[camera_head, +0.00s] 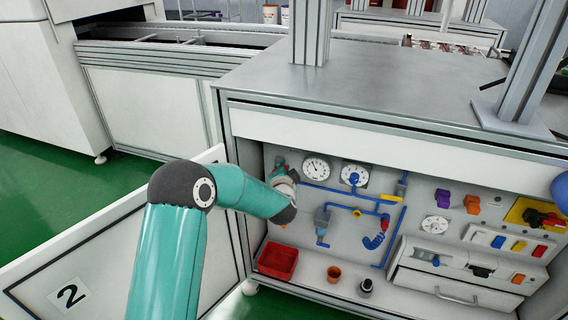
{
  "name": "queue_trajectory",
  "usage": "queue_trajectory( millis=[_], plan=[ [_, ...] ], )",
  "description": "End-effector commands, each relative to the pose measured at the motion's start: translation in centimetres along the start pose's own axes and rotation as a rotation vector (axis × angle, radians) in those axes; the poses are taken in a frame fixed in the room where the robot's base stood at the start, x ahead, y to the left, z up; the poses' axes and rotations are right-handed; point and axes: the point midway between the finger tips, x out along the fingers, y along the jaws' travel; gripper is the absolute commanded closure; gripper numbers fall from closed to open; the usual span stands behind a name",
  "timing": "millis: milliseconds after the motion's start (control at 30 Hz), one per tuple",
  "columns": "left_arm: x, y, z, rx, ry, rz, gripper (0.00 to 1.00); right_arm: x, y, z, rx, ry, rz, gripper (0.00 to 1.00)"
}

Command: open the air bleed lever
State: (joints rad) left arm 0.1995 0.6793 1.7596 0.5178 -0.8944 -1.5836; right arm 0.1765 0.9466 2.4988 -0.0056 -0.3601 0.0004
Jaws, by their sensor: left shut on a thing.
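My left arm rises from the bottom, and its wrist ends at the left side of the cabinet's open panel. My left gripper (284,178) is there, at the left end of the blue pipework (330,190), shut on what appears to be the air bleed lever. The wrist and fingers hide most of the lever, so its angle cannot be told. A small grey and reddish fitting (280,161) shows just above the fingers. A yellow handle (390,198) sits on the pipes further right, apart from the gripper.
Two round gauges (316,168) (355,176) are close right of the gripper. A red bin (278,261), an orange cup (334,273) and a dark small object (366,286) stand on the cabinet floor. An open door marked 2 (120,240) lies left. A grey post (311,30) stands on the worktop.

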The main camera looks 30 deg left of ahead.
Motion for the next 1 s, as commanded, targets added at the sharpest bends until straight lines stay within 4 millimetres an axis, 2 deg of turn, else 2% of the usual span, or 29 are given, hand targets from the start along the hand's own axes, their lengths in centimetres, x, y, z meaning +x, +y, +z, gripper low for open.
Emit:
queue_trajectory(
  millis=[33, 200, 467, 800, 1000],
  plan=[
    [-0.1, -0.2, 0.1, -0.04, -0.006, 0.025, 1.0, -0.7, -0.2, 0.0, 0.0, 0.0, 0.0, 0.58],
    [-0.1, -0.6, 0.3, -0.189, -0.007, 0.086, 1.0, -1.3, -0.5, 0.0, 0.0, 0.0, 0.0, 0.58],
    [0.1, -1.1, 0.8, -0.416, -0.006, 0.179, 1.0, -0.7, -0.2, 0.0, 0.0, 0.0, 0.0, 0.58],
    [0.5, -1.6, 1.6, -0.688, -0.005, 0.287, 1.0, 3.3, 1.2, 0.0, 0.0, 0.0, 0.0, 0.58],
    [0.6, -2.0, 1.8, -0.794, -0.006, 0.331, 1.0, 5.5, 2.0, 0.0, 0.0, 0.0, 0.0, 0.58]
  ],
)
